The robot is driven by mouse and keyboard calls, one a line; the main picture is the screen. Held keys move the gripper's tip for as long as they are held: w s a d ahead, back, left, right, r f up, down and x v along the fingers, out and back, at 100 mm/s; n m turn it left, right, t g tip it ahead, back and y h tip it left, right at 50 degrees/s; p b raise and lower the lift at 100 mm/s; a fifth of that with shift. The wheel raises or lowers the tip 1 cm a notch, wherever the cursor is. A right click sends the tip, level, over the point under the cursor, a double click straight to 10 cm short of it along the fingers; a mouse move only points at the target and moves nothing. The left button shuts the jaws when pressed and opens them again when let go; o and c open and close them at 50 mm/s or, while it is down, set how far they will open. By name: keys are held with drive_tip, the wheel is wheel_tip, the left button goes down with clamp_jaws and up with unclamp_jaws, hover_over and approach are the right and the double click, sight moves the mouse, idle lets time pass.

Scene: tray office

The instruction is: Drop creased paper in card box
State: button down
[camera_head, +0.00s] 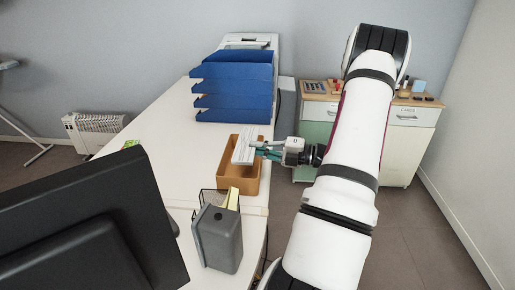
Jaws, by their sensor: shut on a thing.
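My gripper (260,149) reaches in from the right over the desk and is shut on a white sheet of paper (242,146). The paper is tilted, with thin lines across it; the creases are too small to tell. An open tan card box (258,181) stands on the desk's right side. In this view the paper overlaps the far part of the box and appears above it; the exact height cannot be told. The paper and gripper hide part of the box's far rim.
A stack of blue trays (233,92) stands behind the box on the white desk (165,140). A grey holder (217,240) stands in front of the box. A black monitor (90,225) fills the lower left. Cabinets (405,145) stand beyond my arm.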

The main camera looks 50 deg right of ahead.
drive_tip(key=c, duration=1.6)
unclamp_jaws()
drive_tip(key=v, duration=1.2)
drive_tip(key=shift+s, duration=0.1)
